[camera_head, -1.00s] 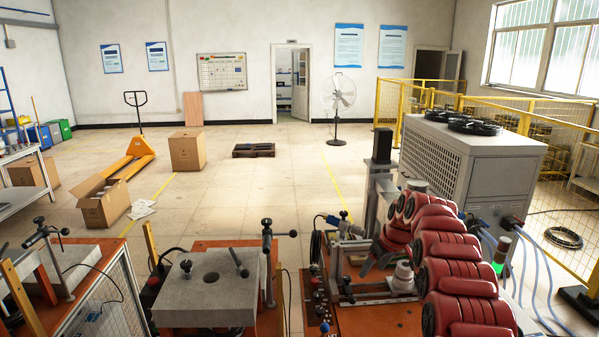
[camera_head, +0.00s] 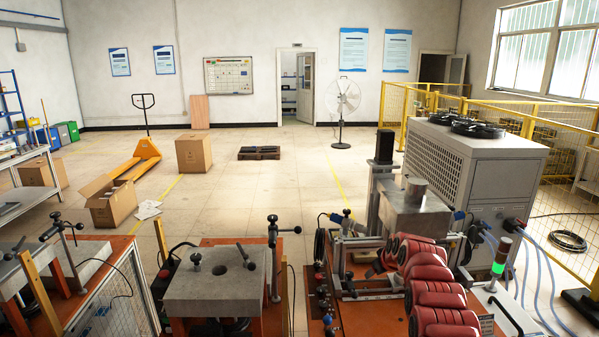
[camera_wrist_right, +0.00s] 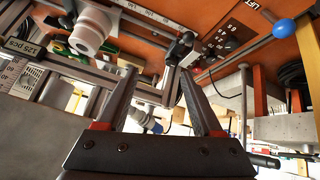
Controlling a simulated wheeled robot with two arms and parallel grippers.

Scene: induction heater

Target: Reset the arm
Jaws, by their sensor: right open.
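My red right arm (camera_head: 432,290) reaches in from the lower right of the head view over the orange machine table. Its gripper tip is hard to make out there. In the right wrist view my right gripper (camera_wrist_right: 157,78) is open, its two dark fingers apart with nothing between them. The induction heater setup (camera_head: 411,210), with a grey metal box and steel frame, stands just beyond the arm. A white round part (camera_wrist_right: 92,27) and steel bars are near the fingers in the wrist view; contact cannot be told. My left gripper is not in view.
A grey workbench (camera_head: 215,283) with a hole and clamps stands left of the machine. A large chiller (camera_head: 480,170) and a green-lit signal lamp (camera_head: 501,256) are at the right. A blue knob (camera_wrist_right: 284,28) is near the wrist.

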